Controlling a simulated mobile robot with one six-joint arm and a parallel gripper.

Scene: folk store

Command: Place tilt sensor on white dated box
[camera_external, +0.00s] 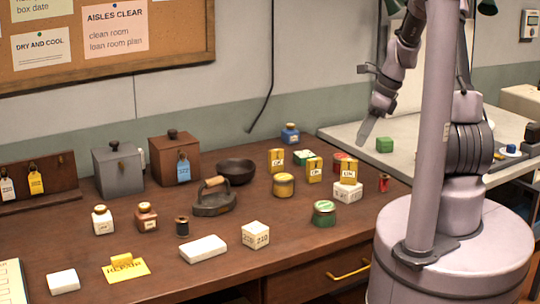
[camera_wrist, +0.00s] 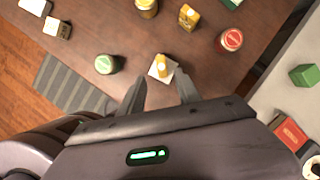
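A small yellow piece with a white label (camera_external: 349,170), which looks like the tilt sensor, stands upright on a white box with dark print (camera_external: 347,193). In the wrist view the yellow piece (camera_wrist: 162,66) sits on top of the white box (camera_wrist: 153,72), between and beyond my fingertips. Similar yellow labelled pieces stand nearby (camera_external: 314,169) and farther left (camera_external: 276,160). Another white box with dark print (camera_external: 255,235) stands near the front with a bare top. My gripper (camera_wrist: 161,80) is open and empty, apart from the yellow piece; in the external view it hangs above the right side.
A green-lidded jar (camera_external: 324,212), a yellow jar (camera_external: 283,185) and a red-lidded jar (camera_wrist: 231,40) stand around the white box. A green block (camera_external: 385,145) is on the pale counter at right. A flat iron (camera_external: 213,202) is farther left.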

